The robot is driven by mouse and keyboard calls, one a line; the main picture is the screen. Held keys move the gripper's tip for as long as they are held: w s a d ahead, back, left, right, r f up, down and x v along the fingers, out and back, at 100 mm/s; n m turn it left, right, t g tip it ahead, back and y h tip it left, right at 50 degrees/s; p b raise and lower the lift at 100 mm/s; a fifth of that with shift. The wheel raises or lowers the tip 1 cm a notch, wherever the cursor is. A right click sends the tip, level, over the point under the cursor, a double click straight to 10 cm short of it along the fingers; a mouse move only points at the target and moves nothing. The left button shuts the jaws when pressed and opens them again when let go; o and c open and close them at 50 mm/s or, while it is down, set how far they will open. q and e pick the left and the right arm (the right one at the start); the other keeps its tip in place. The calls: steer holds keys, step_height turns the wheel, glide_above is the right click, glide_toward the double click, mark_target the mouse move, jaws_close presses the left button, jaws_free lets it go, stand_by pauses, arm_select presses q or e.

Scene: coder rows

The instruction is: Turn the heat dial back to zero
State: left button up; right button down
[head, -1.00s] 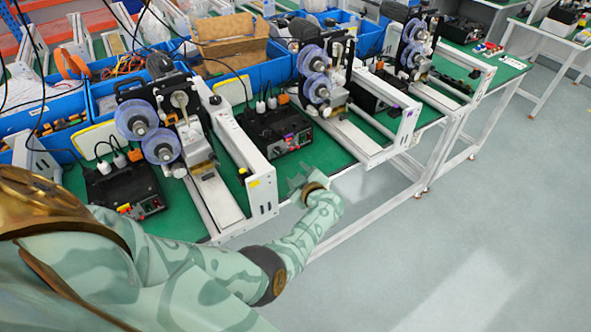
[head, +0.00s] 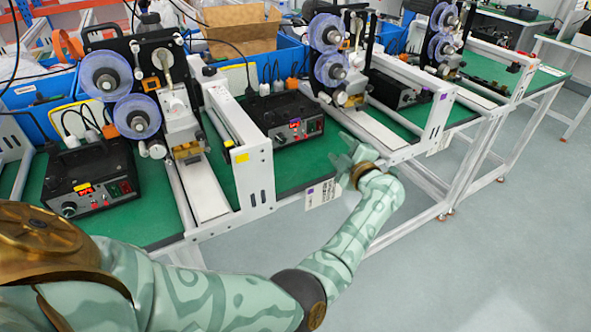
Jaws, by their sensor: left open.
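The scale marks are too small to read, so I cannot tell where either dial is set. My left gripper (head: 345,158) is open and empty, to the right of the middle box over the bench's front edge, apart from both dials. My right gripper is not in view.
Coder machines with purple reels (head: 106,77) and white rails (head: 240,150) stand between the boxes. The bench (head: 312,163) has a little bare green surface before the middle box. Blue bins (head: 262,52) stand behind. The floor (head: 480,260) at right is clear.

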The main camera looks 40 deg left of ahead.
arm_select(q)
step_height(320, 180, down, 3)
steer(key=n+g+y+b, duration=0.2)
steer(key=n+g+b, duration=0.1)
steer(key=n+b, duration=0.6)
steer(key=n+g, duration=0.4)
steer(key=n, duration=0.3)
glide_toward(283, 140)
steer(key=shift+h, duration=0.4)
steer(key=b+x, duration=0.4)
steer(key=x, duration=0.3)
steer(key=shift+w+a+b, duration=0.1)
steer(key=shift+a+b, duration=0.25)
steer(key=shift+a, duration=0.35)
steer(key=shift+r, duration=0.1)
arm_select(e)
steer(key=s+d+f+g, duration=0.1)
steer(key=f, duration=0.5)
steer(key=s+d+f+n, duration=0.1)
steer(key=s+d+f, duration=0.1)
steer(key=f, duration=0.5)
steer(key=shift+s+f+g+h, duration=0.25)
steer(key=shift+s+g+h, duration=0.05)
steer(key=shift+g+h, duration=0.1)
arm_select(q)
steer(key=c, duration=1)
